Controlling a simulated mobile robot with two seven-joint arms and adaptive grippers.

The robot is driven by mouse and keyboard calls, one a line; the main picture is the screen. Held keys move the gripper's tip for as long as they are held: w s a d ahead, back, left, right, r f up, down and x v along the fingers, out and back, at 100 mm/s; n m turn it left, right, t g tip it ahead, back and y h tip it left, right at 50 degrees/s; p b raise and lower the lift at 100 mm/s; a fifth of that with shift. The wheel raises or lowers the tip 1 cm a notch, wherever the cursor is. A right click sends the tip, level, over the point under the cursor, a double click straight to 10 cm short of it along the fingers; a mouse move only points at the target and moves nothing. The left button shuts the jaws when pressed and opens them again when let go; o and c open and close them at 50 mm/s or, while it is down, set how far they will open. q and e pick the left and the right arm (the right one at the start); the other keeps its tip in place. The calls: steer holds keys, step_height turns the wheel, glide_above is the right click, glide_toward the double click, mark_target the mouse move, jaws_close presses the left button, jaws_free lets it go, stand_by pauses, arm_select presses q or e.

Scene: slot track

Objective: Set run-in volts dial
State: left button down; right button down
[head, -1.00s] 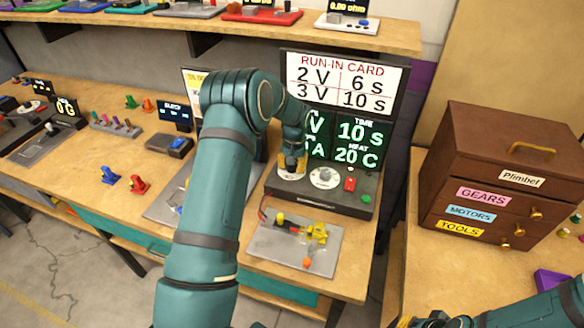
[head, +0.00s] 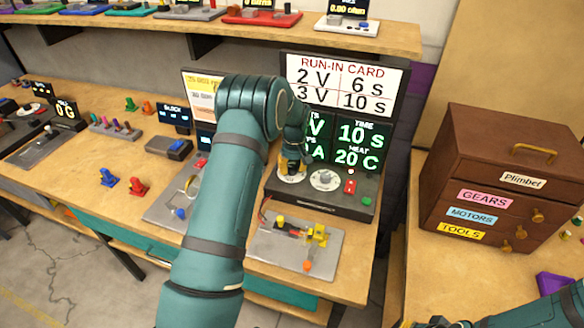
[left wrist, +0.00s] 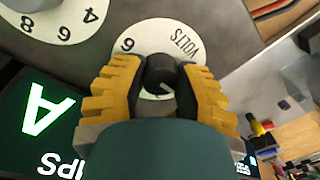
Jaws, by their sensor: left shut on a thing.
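The volts dial is a dark round knob (left wrist: 160,72) on a white plate marked VOLTS (left wrist: 184,40) in the left wrist view. In the head view its white plate (head: 290,178) shows at the left of the run-in console (head: 322,203). My left gripper (head: 291,163) reaches down over it, its yellow fingers closed on both sides of the knob. A 6 shows on the plate; other marks are hidden. The console screen (head: 352,142) shows 10 S and 20 C; my arm hides its volts figure. My right gripper (head: 437,321) is only partly visible at the bottom edge.
The run-in card (head: 347,83) above reads 2 V, 6 S and 3 V, 10 S. A second white dial (head: 325,180), red switch (head: 349,186) and green button (head: 367,201) sit right of the volts dial. A grey fixture plate (head: 275,254) lies in front. A wooden drawer box (head: 480,215) stands right.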

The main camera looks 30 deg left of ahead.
mark_target(295, 167)
stand_by(0.3)
arm_select(q)
steer(key=c, duration=0.6)
jaws_free()
steer(key=shift+r, duration=0.1)
steer(key=r, duration=1.1)
steer(key=shift+w+d+r, duration=0.3)
steer(key=shift+r, duration=0.1)
steer(key=shift+r, duration=0.1)
